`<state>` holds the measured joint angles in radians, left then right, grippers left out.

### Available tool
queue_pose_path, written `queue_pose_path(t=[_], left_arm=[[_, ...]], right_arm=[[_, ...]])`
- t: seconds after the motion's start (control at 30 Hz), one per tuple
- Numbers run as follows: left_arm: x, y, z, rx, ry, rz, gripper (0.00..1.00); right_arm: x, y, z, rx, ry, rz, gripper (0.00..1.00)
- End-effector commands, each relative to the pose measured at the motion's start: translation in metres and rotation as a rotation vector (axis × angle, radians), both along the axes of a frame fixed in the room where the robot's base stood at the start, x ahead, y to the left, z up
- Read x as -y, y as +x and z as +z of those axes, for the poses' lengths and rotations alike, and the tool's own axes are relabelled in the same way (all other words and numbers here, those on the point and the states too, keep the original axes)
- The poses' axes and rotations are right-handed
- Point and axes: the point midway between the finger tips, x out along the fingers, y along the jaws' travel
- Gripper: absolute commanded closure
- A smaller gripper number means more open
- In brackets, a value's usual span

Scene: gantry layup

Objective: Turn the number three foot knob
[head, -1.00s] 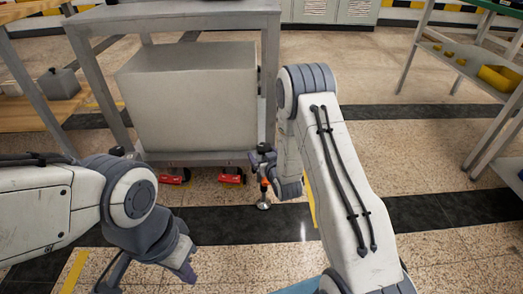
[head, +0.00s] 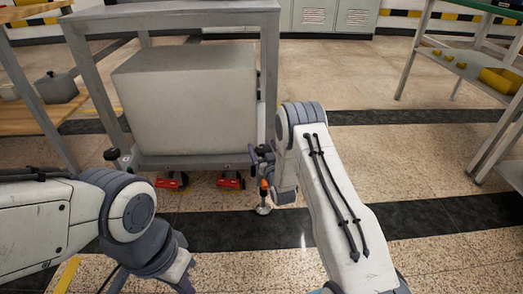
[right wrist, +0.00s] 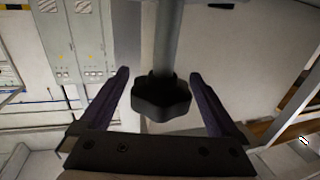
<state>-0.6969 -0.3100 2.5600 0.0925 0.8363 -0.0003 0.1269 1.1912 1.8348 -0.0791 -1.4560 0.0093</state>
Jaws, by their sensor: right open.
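A black lobed foot knob (right wrist: 161,98) on a grey metal post shows in the right wrist view. It sits between the two fingers of my right gripper (right wrist: 165,105), which is open, with a gap on each side. In the head view my right gripper (head: 259,160) is at the front right corner of a grey metal stand (head: 200,160), above an orange-banded levelling foot (head: 263,194); its fingers partly hide that knob. No number is legible on it. My left gripper (head: 180,282) is low at the picture's bottom edge, its fingertips cut off.
The stand carries a large grey block (head: 190,100). Another dark knob (head: 112,154) is at its front left corner. Two red casters (head: 172,181) (head: 230,180) sit beneath it. A shelf with a yellow bin (head: 500,80) stands right. The floor between is clear.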

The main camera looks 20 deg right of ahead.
Motion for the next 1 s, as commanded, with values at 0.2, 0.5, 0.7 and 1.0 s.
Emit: queue_pose_path(t=[0.2, 0.5, 0.7, 1.0], left_arm=[[0.0000, 0.0000, -0.0081, 0.000, 0.000, 0.000, 1.00], [0.0000, 0.0000, -0.0075, 0.000, 0.000, 0.000, 1.00], [0.0000, 0.0000, -0.0075, 0.000, 0.000, 0.000, 1.00], [0.0000, 0.0000, 0.0011, 0.000, 0.000, 0.000, 1.00]], right_arm=[[0.0003, 0.0152, 0.0004, 0.001, 0.000, 0.001, 0.03], [0.0004, 0.0156, 0.0010, 0.000, 0.000, 0.001, 0.22], [0.0004, 0.0154, 0.0007, 0.000, 0.000, 0.000, 0.89], [0.0021, 0.0155, 0.0020, -0.001, 0.000, -0.119, 0.89]])
